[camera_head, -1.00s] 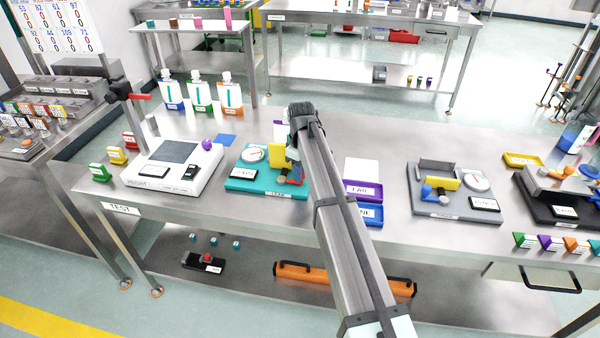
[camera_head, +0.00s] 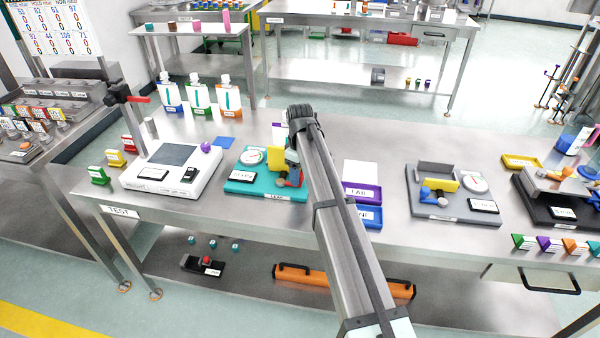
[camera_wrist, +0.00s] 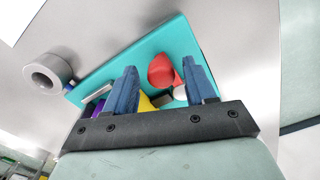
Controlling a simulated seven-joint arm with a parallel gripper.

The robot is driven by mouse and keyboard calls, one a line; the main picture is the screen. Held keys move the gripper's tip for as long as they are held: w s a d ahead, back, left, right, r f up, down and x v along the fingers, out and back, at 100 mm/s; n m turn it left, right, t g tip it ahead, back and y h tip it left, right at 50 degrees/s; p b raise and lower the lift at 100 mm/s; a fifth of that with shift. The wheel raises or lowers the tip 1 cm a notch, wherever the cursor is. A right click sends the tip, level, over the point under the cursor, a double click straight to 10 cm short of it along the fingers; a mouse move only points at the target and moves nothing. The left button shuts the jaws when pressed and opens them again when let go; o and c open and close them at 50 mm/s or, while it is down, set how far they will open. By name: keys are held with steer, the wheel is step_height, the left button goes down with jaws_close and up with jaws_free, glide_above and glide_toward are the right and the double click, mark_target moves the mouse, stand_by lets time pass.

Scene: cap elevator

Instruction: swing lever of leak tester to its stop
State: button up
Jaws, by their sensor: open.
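The leak tester has a teal base (camera_head: 240,187) with a round white gauge (camera_head: 252,157) and an upright yellow block (camera_head: 277,158). My gripper (camera_head: 291,172) is low over its right side, partly hidden by my arm. In the wrist view my gripper (camera_wrist: 159,65) is open, with its two blue fingers pointing at the teal base (camera_wrist: 110,65). Part of the yellow block (camera_wrist: 146,104) shows behind the gripper's edge.
A white tester with a screen (camera_head: 172,172) stands to the left. Purple (camera_head: 362,192) and blue (camera_head: 369,215) trays lie to the right, before a grey fixture (camera_head: 425,208). A grey hollow cylinder (camera_wrist: 47,73) is beside the teal base in the wrist view.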

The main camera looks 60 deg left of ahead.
steer(key=shift+r, duration=0.1)
step_height(320, 180, up, 14)
steer(key=shift+f, duration=0.2)
stand_by(0.4)
stand_by(0.4)
